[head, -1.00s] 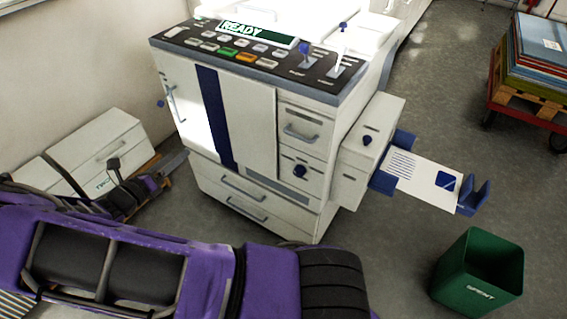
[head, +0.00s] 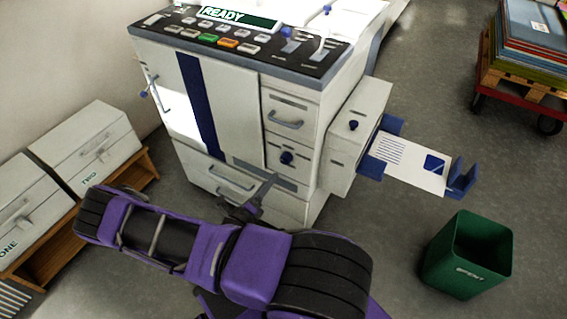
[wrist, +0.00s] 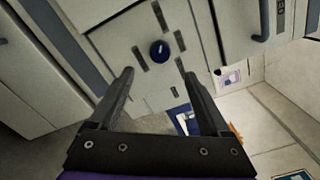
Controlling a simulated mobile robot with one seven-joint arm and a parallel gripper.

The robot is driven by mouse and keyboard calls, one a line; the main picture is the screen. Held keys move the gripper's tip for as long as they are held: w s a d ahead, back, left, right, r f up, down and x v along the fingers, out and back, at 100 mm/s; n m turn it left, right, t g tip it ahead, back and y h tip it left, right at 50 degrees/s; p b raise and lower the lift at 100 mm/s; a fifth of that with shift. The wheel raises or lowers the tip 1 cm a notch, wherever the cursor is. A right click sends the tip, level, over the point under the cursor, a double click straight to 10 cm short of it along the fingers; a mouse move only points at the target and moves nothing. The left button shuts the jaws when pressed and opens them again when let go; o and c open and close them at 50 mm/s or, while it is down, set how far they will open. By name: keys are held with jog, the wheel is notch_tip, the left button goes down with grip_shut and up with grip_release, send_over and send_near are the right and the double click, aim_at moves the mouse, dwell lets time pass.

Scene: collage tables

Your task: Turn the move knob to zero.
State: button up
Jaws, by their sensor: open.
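A round dark blue knob (head: 287,158) sits on the lower right front panel of the white printing machine (head: 235,110). In the wrist view a blue knob (wrist: 159,50) with a pale pointer mark has several dark label strips around it; their lettering is too small to read. It appears to be the same front knob. My gripper (head: 266,187) is in front of the machine, below and left of the front knob. In the wrist view my gripper (wrist: 157,76) is open and empty, with the knob beyond and between its fingertips, apart from them.
A side unit (head: 356,128) with a small blue knob and a paper tray (head: 410,163) sticks out right. A green bin (head: 468,255) stands on the floor. A cart (head: 520,80) is at the upper right. Drawer handles (head: 286,122) project from the front. White boxes (head: 95,145) stand left.

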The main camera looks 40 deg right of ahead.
aim_at(284, 162)
jog(key=x, duration=1)
jog(key=shift+d+b, duration=0.2)
jog(key=shift+b, duration=0.15)
grip_shut()
jog(key=shift+m, duration=0.4)
jog(key=m+p, duration=0.2)
jog(key=m, duration=0.3)
jog(key=shift+r, duration=0.1)
jog(key=m+p, duration=0.2)
jog(key=m, duration=0.4)
